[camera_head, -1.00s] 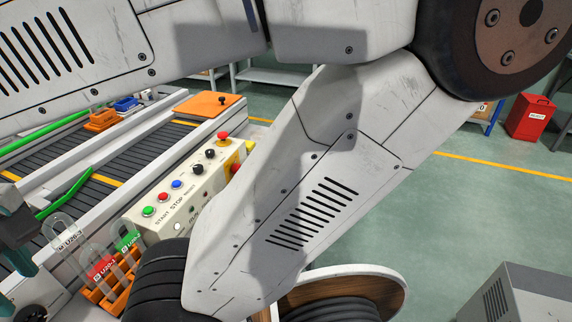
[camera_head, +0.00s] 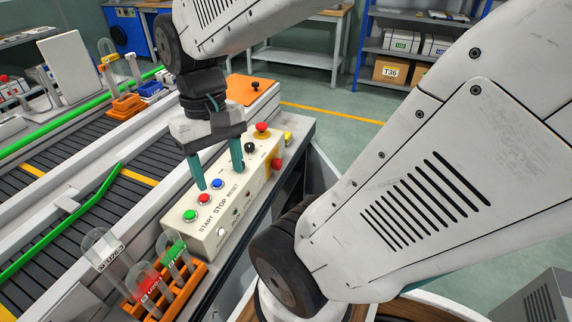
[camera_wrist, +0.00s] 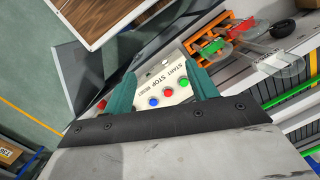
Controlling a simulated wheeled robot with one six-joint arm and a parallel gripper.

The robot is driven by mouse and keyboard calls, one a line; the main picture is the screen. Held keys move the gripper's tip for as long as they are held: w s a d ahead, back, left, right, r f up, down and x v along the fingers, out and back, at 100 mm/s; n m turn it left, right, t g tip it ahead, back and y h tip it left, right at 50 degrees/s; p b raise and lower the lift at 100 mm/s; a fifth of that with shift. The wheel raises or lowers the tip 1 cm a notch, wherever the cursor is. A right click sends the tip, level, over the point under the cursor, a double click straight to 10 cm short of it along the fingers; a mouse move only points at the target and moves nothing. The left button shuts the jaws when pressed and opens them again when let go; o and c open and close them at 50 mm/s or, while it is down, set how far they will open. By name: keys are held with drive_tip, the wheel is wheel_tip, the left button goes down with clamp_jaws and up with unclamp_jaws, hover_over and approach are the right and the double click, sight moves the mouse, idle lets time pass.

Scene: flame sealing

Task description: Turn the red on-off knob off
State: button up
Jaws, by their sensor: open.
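The red on-off knob (camera_head: 277,163) sits on a yellow plate on the side face of the cream control box (camera_head: 208,234), near its far end. I cannot tell which way it is turned. My gripper (camera_head: 220,173) is open and empty, with its two teal fingers pointing down over the box top around the button row. It is left of the knob and apart from it. The wrist view shows the open fingers (camera_wrist: 162,70) over the panel. A red round part (camera_wrist: 101,104) shows beside the left finger there; I cannot tell whether it is this knob.
Red (camera_head: 204,198), green (camera_head: 190,215) and blue (camera_head: 217,183) buttons line the box top. A red mushroom button (camera_head: 262,129) stands at its far end. An orange rack (camera_head: 190,290) with labelled tubes stands in front. A conveyor (camera_head: 90,215) runs at left.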

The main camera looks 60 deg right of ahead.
drive_tip(key=d+f+m+y, duration=0.6)
drive_tip(key=d+f+m, duration=0.1)
drive_tip(key=d+f, duration=0.1)
drive_tip(key=m+t+h, duration=0.5)
drive_tip(key=m+t, duration=1.4)
drive_tip(key=m, duration=0.5)
approach(280, 166)
drive_tip(key=w, duration=0.7)
drive_tip(key=shift+w+a+f, duration=0.1)
drive_tip(key=shift+w+a, duration=0.15)
drive_tip(key=shift+w, duration=0.85)
drive_tip(key=shift+a, duration=0.1)
drive_tip(key=c, duration=1)
